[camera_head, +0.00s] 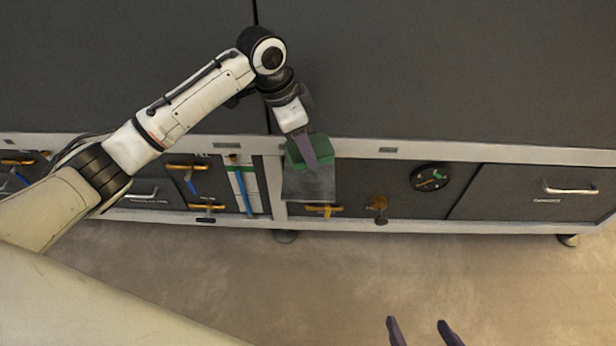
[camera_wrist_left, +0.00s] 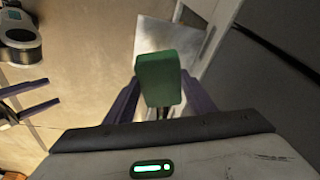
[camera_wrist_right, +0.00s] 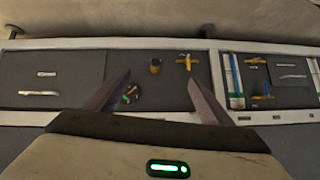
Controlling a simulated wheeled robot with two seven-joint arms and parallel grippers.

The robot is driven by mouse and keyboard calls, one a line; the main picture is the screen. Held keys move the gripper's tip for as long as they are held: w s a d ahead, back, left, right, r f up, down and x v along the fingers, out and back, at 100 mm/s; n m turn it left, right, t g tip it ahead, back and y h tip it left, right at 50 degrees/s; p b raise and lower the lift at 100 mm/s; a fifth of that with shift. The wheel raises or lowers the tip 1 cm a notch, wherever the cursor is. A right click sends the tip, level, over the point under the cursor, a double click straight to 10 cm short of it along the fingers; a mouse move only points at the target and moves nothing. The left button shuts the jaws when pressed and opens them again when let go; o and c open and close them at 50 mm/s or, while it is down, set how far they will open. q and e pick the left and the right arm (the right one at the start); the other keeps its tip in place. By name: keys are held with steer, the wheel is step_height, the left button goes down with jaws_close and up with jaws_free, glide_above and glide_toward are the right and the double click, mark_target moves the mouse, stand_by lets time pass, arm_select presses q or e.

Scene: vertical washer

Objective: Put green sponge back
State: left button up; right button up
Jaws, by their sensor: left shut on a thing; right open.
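The green sponge (camera_head: 325,148) is held by my left gripper (camera_head: 312,152) at the front of the dark machine. The sponge also stands between the left fingers in the left wrist view (camera_wrist_left: 160,78). A grey metal holder (camera_head: 308,186) is on the panel right below the sponge in the head view. That holder shows beyond the sponge in the left wrist view (camera_wrist_left: 158,34). I cannot tell whether the sponge's lower edge is inside it. My right gripper (camera_head: 420,328) is open and empty, low over the floor and away from the machine.
The floor (camera_head: 350,275) in front is clear.

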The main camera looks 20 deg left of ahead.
mark_target(292, 151)
arm_select(q)
steer(key=shift+a+f, duration=0.15)
steer(key=shift+f, duration=0.05)
step_height(292, 151, down, 9)
steer(key=b, duration=0.3)
steer(key=shift+f, duration=0.2)
arm_select(e)
steer(key=shift+w+a+f, duration=0.1)
steer(key=shift+a+f, duration=0.1)
steer(key=shift+f, duration=0.2)
arm_select(q)
steer(key=o, duration=0.9)
steer(key=shift+r, duration=0.1)
steer(key=p+v, duration=0.3)
steer(key=v, duration=0.7)
steer(key=shift+a+r, duration=0.1)
steer(key=shift+r, duration=0.3)
steer(key=shift+s+a+r, duration=0.15)
steer(key=shift+s+r, duration=0.05)
steer(key=shift+r, duration=0.3)
arm_select(e)
steer(key=shift+w+d+r, duration=0.1)
steer(key=shift+d+r, duration=0.15)
steer(key=shift+r, duration=0.35)
